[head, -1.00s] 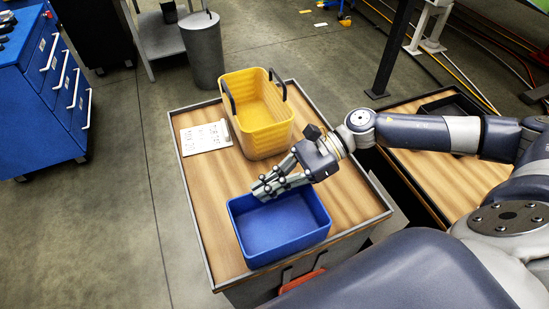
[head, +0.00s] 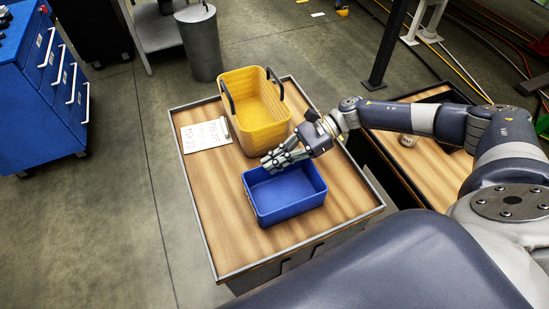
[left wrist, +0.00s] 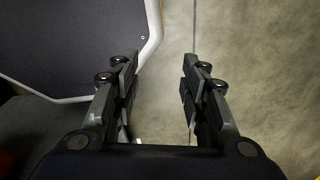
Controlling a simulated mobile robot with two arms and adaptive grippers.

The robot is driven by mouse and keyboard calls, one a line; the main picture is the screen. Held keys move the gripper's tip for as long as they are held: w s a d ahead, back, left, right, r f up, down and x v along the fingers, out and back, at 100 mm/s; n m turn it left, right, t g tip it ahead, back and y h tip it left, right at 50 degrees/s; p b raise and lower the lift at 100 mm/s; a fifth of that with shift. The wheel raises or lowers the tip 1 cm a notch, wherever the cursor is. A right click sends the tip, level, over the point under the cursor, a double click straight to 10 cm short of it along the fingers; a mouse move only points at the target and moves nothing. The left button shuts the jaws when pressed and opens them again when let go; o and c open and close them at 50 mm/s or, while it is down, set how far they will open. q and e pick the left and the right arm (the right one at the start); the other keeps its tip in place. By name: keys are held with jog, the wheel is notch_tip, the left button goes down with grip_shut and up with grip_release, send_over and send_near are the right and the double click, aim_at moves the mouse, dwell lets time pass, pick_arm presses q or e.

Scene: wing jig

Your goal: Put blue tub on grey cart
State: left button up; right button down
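The blue tub (head: 290,207) is over the front half of a grey-edged cart with a wooden top (head: 209,199). It looks level and low over the wood; I cannot tell for sure whether its base touches. My right gripper (head: 272,165) is at the tub's back rim, its fingers closed over that rim; the exact contact is hard to see. My left gripper (left wrist: 160,92) shows only in the left wrist view, its fingers apart and nothing between them.
A yellow bin (head: 253,122) with dark handles stands at the back of the cart, beside white paper (head: 204,135). A second wood-topped surface (head: 437,168) is under my right arm. A blue drawer cabinet (head: 40,100) and a grey canister (head: 201,45) stand on the floor.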

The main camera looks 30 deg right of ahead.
jog(key=shift+f, duration=0.15)
jog(key=c, duration=2.3)
grip_release()
jog(key=shift+b, duration=0.3)
jog(key=o, duration=0.5)
pick_arm(q)
jog(key=shift+w+f, duration=0.1)
jog(key=shift+w, duration=0.45)
pick_arm(e)
jog(key=shift+r+p, duration=0.2)
jog(key=shift+p, duration=0.1)
pick_arm(q)
jog(key=shift+s+f+b, duration=0.15)
jog(key=shift+f+b, duration=2.05)
jog(key=shift+b, duration=0.2)
pick_arm(e)
jog(key=v, duration=1.2)
jog(key=shift+s+f, duration=0.1)
jog(key=shift+f, duration=0.05)
